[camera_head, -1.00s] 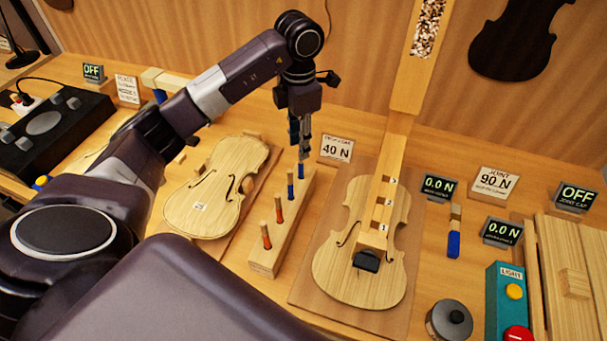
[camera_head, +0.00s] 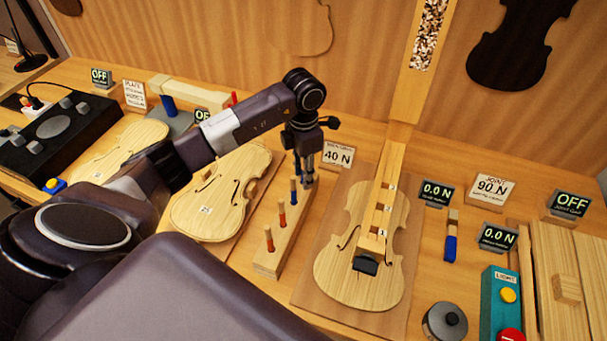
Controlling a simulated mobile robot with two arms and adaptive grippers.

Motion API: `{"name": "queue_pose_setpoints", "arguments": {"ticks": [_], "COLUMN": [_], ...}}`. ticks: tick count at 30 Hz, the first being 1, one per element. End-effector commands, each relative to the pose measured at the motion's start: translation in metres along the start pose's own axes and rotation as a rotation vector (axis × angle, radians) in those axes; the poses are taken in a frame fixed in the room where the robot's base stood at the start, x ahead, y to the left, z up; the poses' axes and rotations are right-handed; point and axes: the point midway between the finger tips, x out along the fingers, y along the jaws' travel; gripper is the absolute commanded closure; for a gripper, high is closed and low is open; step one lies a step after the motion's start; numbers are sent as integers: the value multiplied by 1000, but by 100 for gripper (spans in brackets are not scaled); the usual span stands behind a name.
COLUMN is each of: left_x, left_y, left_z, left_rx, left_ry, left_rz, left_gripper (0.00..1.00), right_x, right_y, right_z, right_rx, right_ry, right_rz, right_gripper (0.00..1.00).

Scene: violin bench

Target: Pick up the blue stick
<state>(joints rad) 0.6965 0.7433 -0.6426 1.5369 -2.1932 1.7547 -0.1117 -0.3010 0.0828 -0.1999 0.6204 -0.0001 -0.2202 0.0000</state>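A wooden rack (camera_head: 270,264) stands between the two violin bodies. It holds two red sticks, the front one (camera_head: 269,239) and the one behind it (camera_head: 282,214), then a blue stick (camera_head: 293,191) farther back, all upright. My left gripper (camera_head: 307,182) points down at the rack's far end, just behind and right of this blue stick. Its fingers are small and dark and hide the rack's last place, so I cannot tell whether they are open or closed around something there. My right gripper is not in view.
A violin body (camera_head: 215,205) lies left of the rack. A violin with a neck (camera_head: 335,275) lies on a board to the right. A 40 N sign (camera_head: 338,156) stands close behind my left gripper. Another blue-ended piece (camera_head: 451,248) is farther right.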

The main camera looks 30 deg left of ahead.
Motion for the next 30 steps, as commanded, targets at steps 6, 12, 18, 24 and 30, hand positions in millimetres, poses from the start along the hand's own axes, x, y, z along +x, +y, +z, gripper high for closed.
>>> {"name": "queue_pose_setpoints", "arguments": {"ticks": [6, 12, 18, 24, 30], "left_x": [0, 0, 0, -5, -27], "left_y": [0, 0, 0, 0, 1], "left_z": [0, 0, 0, 0, 1], "left_rx": [0, 0, 0, 0, 0], "left_ry": [0, 0, 0, -1, -3], "left_rz": [0, 0, 0, 0, 2], "left_gripper": [82, 100, 100, 100, 100], "right_x": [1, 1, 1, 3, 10], "right_y": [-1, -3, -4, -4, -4], "right_z": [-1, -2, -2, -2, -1], "right_rx": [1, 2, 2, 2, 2], "right_ry": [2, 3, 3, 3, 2], "right_rz": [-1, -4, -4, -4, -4], "right_gripper": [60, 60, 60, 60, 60]}}
